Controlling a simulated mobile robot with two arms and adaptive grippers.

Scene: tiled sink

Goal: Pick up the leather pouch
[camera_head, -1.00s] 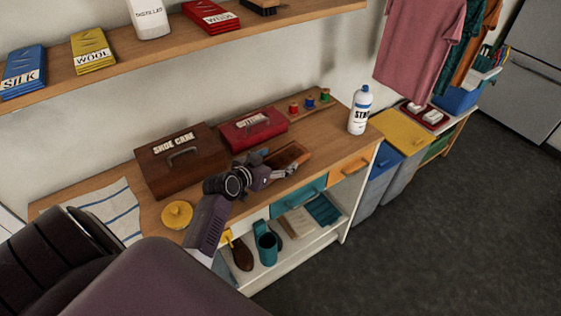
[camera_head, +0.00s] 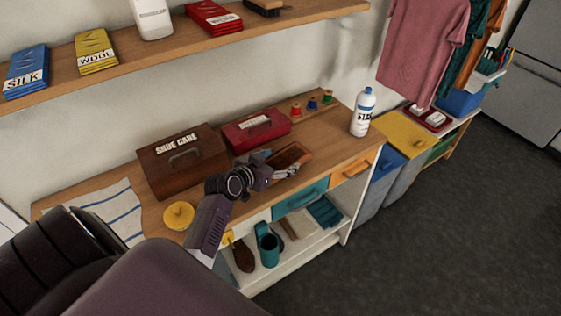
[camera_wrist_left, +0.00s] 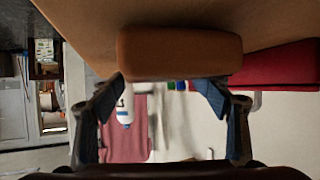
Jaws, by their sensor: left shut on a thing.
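The leather pouch (camera_head: 293,156) is a brown, rounded block on the wooden counter, in front of the red box. In the left wrist view the pouch (camera_wrist_left: 180,53) lies across the tips of my fingers, with its near face showing. My left gripper (camera_head: 278,164) reaches it from the left and is shut on it; the fingers hide part of its near side. In the left wrist view the gripper (camera_wrist_left: 160,88) has one finger at each side of the pouch's lower edge. I cannot see a clear gap between pouch and counter. My right gripper is not in view.
A brown shoe care box (camera_head: 182,160) and a red box (camera_head: 256,130) stand behind the arm. A yellow round tin (camera_head: 178,215) is at left. Thread spools (camera_head: 312,102) and a white bottle (camera_head: 362,112) stand to the right. A wall shelf (camera_head: 120,60) is above.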

